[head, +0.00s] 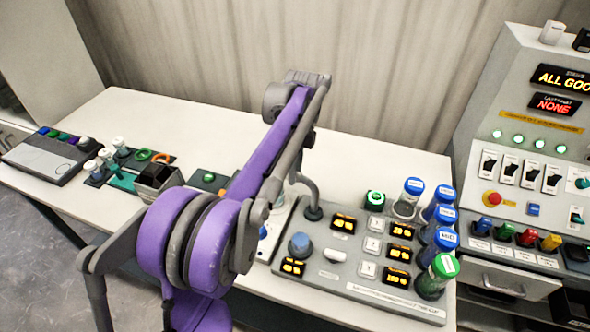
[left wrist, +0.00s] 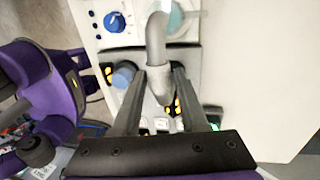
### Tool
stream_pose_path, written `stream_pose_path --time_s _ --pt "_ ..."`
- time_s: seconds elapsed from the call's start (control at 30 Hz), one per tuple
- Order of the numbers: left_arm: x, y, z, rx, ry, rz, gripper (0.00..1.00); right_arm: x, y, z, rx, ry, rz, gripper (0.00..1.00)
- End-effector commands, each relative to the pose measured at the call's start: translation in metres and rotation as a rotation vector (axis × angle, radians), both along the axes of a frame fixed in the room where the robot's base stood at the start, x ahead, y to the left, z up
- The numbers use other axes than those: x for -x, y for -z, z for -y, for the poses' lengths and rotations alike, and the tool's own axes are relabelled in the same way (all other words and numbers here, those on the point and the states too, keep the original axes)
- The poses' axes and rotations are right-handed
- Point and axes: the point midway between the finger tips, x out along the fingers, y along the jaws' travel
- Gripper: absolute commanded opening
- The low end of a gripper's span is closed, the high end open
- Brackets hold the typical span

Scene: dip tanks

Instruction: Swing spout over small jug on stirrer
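The spout is a grey bent pipe (head: 309,187) rising from a dark collar on the control panel; its upper part is hidden behind my arm. In the left wrist view, the spout (left wrist: 156,45) lies between the two dark fingers of my left gripper (left wrist: 158,74). The fingers stand apart on either side of it; I cannot tell whether they touch it. The stirrer (left wrist: 130,38) with a blue dial is at the top. A pale teal round shape (left wrist: 176,18) on it, partly behind the pipe, may be the small jug. My right gripper is not in view.
The control panel (head: 336,268) has a blue knob (head: 300,245), lit displays and buttons. Several capped bottles (head: 438,245) stand along its right side. A switch cabinet (head: 520,130) is at the right. The back of the table is clear.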

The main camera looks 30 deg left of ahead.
Motion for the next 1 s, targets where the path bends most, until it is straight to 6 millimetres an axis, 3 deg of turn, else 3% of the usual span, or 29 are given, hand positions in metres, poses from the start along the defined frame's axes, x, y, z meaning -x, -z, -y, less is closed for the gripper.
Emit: stream_pose_path --time_s 0.03,0.1,0.47,1.0 --pt "0.0 0.0 0.0 0.0 0.0 0.0 0.54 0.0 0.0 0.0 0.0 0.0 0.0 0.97" --pt "0.0 0.0 0.0 0.0 -0.001 0.0 0.66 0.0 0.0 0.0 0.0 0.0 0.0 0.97" --pt "-0.001 -0.005 0.0 0.0 -0.002 -0.001 0.66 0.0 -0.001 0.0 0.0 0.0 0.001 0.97" --pt "-0.019 -0.097 -0.004 0.0 -0.001 0.001 0.66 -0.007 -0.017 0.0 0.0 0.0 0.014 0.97"
